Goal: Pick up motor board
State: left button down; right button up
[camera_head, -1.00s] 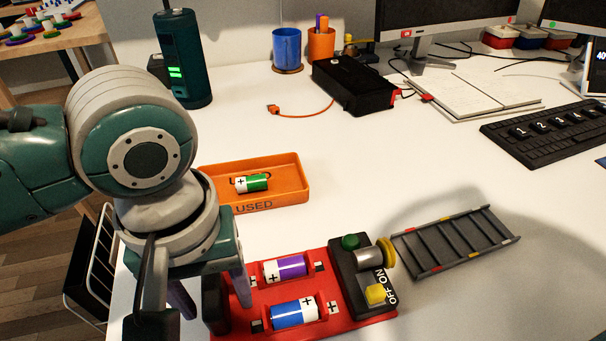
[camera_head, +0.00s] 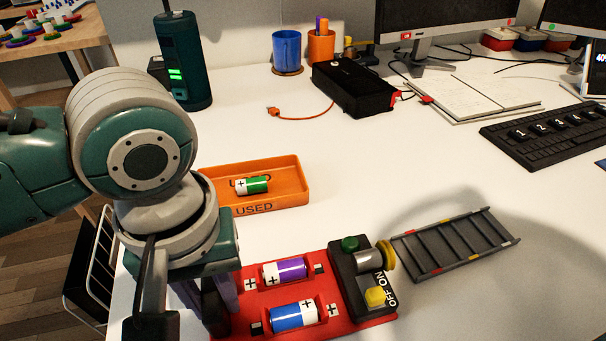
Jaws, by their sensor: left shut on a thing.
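The motor board is a red board (camera_head: 275,329) lying on the white table. It holds a purple battery (camera_head: 284,271) and a blue battery (camera_head: 294,316). At its right end is a black block (camera_head: 349,282) with a green button, a yellow switch marked ON and OFF, and a silver motor (camera_head: 372,259) with a yellow disc. My left gripper (camera_head: 210,300) points down at the board's left end and is shut on its dark end piece. The fingertips are partly hidden by the wrist. My right gripper is out of view.
An orange tray (camera_head: 293,191) marked USED with a green battery (camera_head: 253,185) stands just behind the board. A grey conveyor-like ladder (camera_head: 455,243) lies to the right, close to the motor. A black box (camera_head: 353,88) and keyboard (camera_head: 548,133) are farther back. The table centre is clear.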

pick_arm(q)
jog(key=shift+r, duration=0.1)
notch_tip(320, 180, up, 19)
jog(key=p, duration=0.7)
jog(key=shift+f+b, duration=1.45)
jog(key=shift+f, duration=2.4)
jog(key=shift+f+b, duration=1.1)
jog(key=shift+f, duration=1.6)
jog(key=shift+f, duration=0.45)
jog(key=shift+p, duration=0.3)
